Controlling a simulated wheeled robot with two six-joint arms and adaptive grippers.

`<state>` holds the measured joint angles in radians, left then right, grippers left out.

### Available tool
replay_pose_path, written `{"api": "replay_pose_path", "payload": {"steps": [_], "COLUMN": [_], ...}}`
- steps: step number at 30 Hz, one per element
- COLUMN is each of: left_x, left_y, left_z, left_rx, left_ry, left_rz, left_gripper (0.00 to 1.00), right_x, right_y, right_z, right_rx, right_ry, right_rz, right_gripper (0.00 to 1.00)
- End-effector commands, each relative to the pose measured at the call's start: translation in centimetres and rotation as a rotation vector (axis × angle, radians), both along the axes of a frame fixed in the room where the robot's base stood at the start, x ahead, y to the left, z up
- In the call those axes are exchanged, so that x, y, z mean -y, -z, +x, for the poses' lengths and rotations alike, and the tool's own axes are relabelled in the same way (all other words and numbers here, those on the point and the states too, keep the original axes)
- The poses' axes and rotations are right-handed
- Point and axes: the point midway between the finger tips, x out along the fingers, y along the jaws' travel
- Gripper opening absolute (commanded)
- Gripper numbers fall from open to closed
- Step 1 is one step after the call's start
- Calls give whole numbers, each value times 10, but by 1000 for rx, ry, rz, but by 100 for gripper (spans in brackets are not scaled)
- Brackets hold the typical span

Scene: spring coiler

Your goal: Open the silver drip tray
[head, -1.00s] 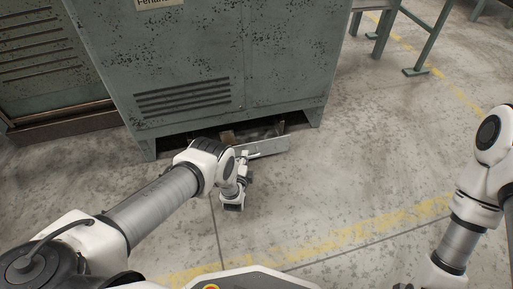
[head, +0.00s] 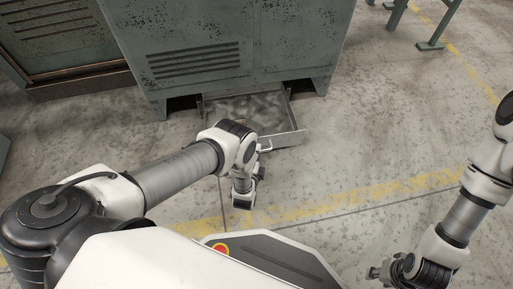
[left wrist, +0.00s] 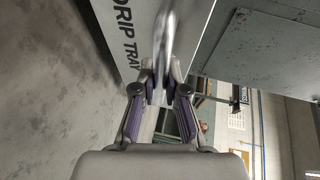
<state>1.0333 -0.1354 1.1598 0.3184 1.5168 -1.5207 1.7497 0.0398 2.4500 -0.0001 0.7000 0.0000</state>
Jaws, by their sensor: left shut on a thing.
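The silver drip tray (head: 292,138) sticks well out from under the green machine in the head view, and its grey inside shows from above. Its front face, lettered "DRIP TRAY" (left wrist: 124,42), fills the upper middle of the left wrist view. My left gripper (head: 259,166) is at the tray's front. In the left wrist view, my left gripper (left wrist: 158,88) is shut on the tray's metal handle (left wrist: 166,42). My arm hides the tray's left front part in the head view. My right gripper (head: 376,272) is low at the right, away from the tray; its jaws are too small to read.
The green machine (head: 225,50) stands on feet above the tray, one foot on each side. The concrete floor (head: 350,140) to the right and in front is clear, with a worn yellow line (head: 330,207). Green stand legs (head: 432,30) are at the upper right.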

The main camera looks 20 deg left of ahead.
Motion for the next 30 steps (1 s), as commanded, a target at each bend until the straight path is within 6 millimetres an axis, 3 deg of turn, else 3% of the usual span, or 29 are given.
{"api": "replay_pose_path", "payload": {"steps": [5,6,7,8,18,30], "left_x": [0,0,0,0,1,14], "left_y": [1,1,1,1,0,-13], "left_z": [0,0,0,0,-4,-69], "left_rx": [-2,-2,-2,-2,-2,-3], "left_ry": [0,0,0,0,0,0], "left_rz": [0,0,0,0,0,-1], "left_gripper": [0,26,37,38,38,38], "right_x": [0,0,0,0,0,0], "right_y": [0,0,0,0,0,0], "right_z": [0,0,0,0,0,0], "right_rx": [0,0,0,0,0,0], "right_ry": [0,0,0,0,1,0], "right_rz": [0,0,0,0,0,0], "right_gripper": [40,40,40,40,40,40]}}
